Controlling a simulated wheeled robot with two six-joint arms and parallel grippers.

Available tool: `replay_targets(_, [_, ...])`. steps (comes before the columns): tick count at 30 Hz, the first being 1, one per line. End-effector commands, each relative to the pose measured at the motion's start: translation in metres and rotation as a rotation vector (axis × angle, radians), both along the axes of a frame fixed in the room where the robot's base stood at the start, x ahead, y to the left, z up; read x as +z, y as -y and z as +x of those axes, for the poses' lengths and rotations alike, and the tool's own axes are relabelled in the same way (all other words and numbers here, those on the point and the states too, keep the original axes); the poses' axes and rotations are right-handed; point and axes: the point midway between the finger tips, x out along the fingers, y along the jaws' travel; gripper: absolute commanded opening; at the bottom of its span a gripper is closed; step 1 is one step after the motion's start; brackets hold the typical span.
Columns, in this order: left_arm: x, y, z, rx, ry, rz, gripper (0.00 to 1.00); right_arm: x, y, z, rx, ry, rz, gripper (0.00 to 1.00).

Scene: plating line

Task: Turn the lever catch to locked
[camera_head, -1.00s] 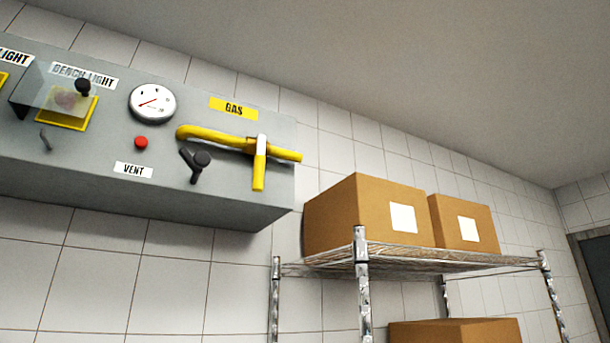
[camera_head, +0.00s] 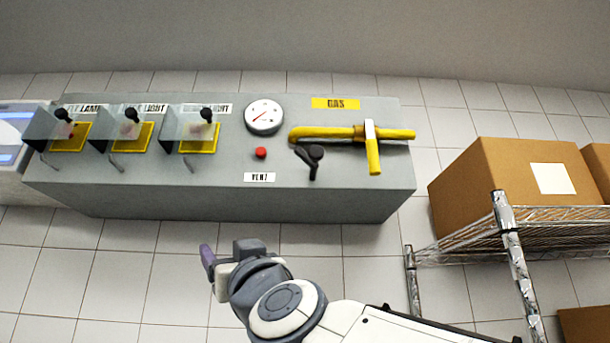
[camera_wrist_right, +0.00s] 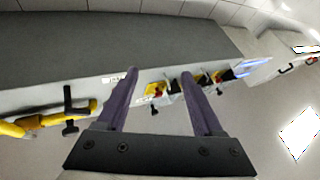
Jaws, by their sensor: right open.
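A black lever (camera_head: 311,158) with a round hub sits on the front of the grey wall panel (camera_head: 230,190), right of the VENT label and below the yellow gas pipe (camera_head: 330,132). Its handle points down and slightly right. It also shows at the left of the right wrist view (camera_wrist_right: 72,112). A yellow valve handle with a white top (camera_head: 372,150) hangs down on the pipe. No lock marking is readable. My right gripper (camera_head: 212,260) is below the panel, left of the lever and apart from it. Its fingers (camera_wrist_right: 159,72) are open and empty.
Three switches under clear covers, such as the one at the right (camera_head: 200,135), stick out along the panel's left half. A gauge (camera_head: 264,116) and a red button (camera_head: 261,152) are left of the lever. A wire shelf (camera_head: 560,215) with cardboard boxes (camera_head: 510,180) stands right.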

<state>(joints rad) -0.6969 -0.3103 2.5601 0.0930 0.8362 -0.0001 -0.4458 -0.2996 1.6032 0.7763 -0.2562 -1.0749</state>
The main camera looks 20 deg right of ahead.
Motion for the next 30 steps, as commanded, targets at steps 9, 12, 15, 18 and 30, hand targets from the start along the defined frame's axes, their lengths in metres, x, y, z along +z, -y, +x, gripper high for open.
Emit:
replay_targets(9, [-0.008,0.000,0.000,0.000,0.000,0.000,0.00,0.121,0.117,-0.073,-0.370,0.334,0.176,0.68])
replay_targets(12, [-0.002,0.000,0.000,0.000,0.000,0.000,0.00,0.129,0.124,-0.076,-0.393,0.347,0.185,0.68])
replay_targets(15, [0.009,0.000,0.000,0.000,0.000,0.000,0.00,0.136,0.125,-0.072,-0.395,0.347,0.184,0.68])
replay_targets(18, [0.024,0.000,0.000,0.001,0.000,0.000,0.00,0.143,0.126,-0.066,-0.395,0.345,0.182,0.68])
replay_targets(30, [0.082,0.000,0.000,0.003,0.000,0.000,0.00,0.169,0.133,-0.040,-0.391,0.343,0.180,0.68])
